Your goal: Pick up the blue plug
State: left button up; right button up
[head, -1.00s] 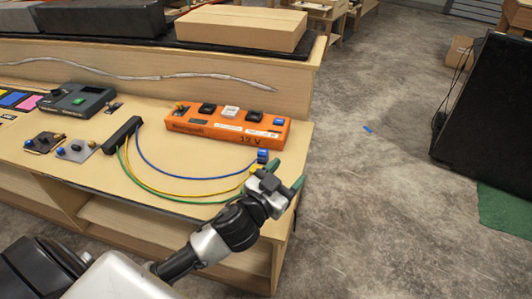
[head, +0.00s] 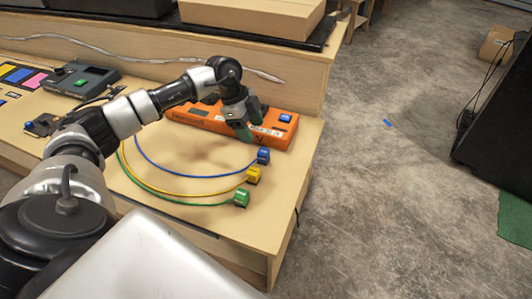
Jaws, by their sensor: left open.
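The blue plug (head: 263,155) stands on the wooden table near its right edge, at the end of a blue cable (head: 180,174). My left gripper (head: 252,128) is open and empty, above and just left of the blue plug, in front of the orange console. It does not touch the plug, as far as I can tell. The yellow plug (head: 253,175) and the green plug (head: 241,197) stand nearer to me on their own cables. My right gripper is not in view.
The orange console (head: 279,127) lies just behind the plugs, partly hidden by my left arm. A dark device (head: 92,80) sits at the left. The table top (head: 200,210) is bare around the cables. A cardboard box (head: 250,12) stands on the raised shelf behind.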

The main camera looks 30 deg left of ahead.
aim_at(263, 151)
pick_arm(q)
jog(key=x, duration=0.5)
jog(key=shift+d, duration=0.1)
jog(key=x, duration=0.5)
jog(key=shift+w+f, duration=0.1)
jog(key=shift+f, duration=0.05)
jog(key=c, duration=1)
